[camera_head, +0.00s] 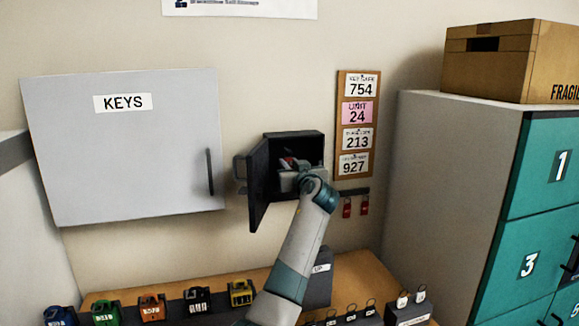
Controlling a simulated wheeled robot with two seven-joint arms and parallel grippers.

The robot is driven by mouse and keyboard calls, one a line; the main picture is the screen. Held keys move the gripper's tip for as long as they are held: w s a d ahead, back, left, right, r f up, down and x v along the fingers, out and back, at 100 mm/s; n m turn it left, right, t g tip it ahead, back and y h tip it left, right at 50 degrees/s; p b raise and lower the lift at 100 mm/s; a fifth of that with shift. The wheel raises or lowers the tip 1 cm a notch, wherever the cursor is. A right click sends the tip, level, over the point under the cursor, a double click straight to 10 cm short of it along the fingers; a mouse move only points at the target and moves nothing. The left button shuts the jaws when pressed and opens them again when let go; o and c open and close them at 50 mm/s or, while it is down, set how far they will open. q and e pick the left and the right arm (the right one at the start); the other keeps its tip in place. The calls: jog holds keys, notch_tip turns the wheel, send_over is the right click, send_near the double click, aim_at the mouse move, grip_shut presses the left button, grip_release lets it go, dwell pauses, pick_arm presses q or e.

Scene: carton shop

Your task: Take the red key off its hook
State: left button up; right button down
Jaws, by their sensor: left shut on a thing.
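A small black key safe (257,205) is on the wall with its door swung open to the left. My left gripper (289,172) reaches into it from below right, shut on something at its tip. A small red thing, which looks like the red key (287,162), shows at the fingertips inside the safe. The gripper and wrist cover most of the safe's inside, so the hook is hidden. I cannot tell whether the key still touches its hook. My right gripper is not in view.
A closed grey KEYS cabinet (130,165) hangs at left. A number board (342,120) and two red tags (347,208) are right of the safe. Below is a wooden table (255,275) with several coloured padlocks (151,308). Teal lockers (540,170) carrying a carton (510,60) stand at right.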

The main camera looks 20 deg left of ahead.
pick_arm(q)
jog(key=shift+s+d+r, duration=0.1)
jog(key=shift+r, duration=0.3)
jog(key=shift+s+d, duration=0.1)
dwell(0.3)
jog(key=v, duration=0.8)
dwell(1.1)
